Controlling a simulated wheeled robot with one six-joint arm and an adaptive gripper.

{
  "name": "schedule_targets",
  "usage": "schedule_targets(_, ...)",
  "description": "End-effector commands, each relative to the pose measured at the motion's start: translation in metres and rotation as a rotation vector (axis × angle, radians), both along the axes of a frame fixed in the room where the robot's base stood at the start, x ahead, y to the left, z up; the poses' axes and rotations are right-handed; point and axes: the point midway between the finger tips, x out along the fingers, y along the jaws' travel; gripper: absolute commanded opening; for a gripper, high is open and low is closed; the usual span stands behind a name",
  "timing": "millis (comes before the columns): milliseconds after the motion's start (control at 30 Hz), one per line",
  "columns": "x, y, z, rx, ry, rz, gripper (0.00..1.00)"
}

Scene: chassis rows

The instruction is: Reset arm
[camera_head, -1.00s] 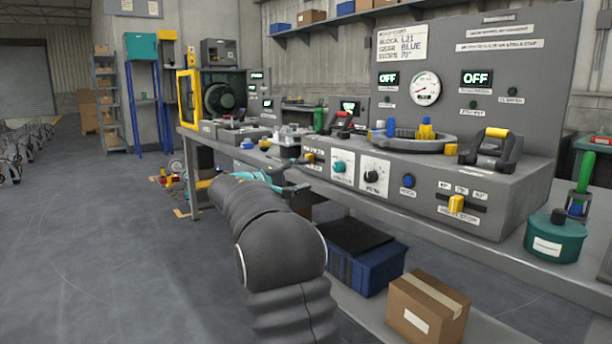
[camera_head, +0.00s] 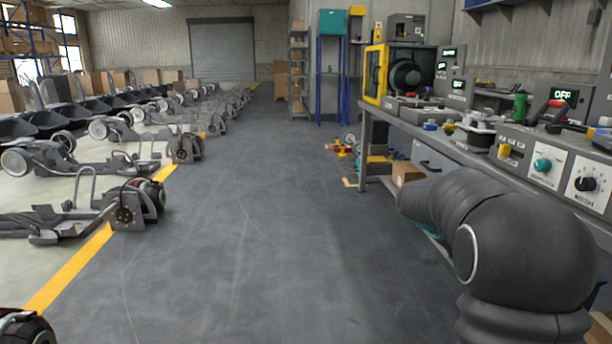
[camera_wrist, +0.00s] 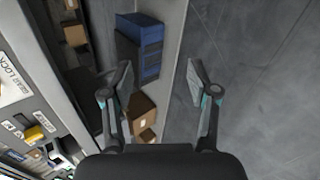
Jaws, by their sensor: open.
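My arm (camera_head: 500,235) shows as a dark, ribbed shape at the lower right of the head view, beside the workbench. My gripper (camera_wrist: 160,85) shows in the wrist view with its two fingers spread wide apart. Nothing is held between the fingers. Behind them lie the grey floor and the bench's lower shelf. In the head view the gripper's fingers are hidden behind the arm.
The workbench (camera_head: 465,152) with its control panels runs along the right. A blue box (camera_wrist: 140,45) and a cardboard box (camera_wrist: 140,112) sit low at the bench. Chassis (camera_head: 75,215) stand in rows at left behind a yellow line (camera_head: 75,268). The grey aisle (camera_head: 240,230) between is clear.

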Motion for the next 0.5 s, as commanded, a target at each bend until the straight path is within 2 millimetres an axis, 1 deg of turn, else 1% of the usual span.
schedule_targets(33,-0.020,0.015,-0.003,0.067,-0.010,-0.004,0.60)
schedule_targets(100,-0.045,0.038,-0.012,0.165,-0.024,-0.012,0.60)
schedule_targets(300,-0.114,0.098,-0.024,0.402,-0.084,-0.039,0.60)
schedule_targets(500,-0.177,0.151,-0.030,0.595,-0.159,-0.064,0.60)
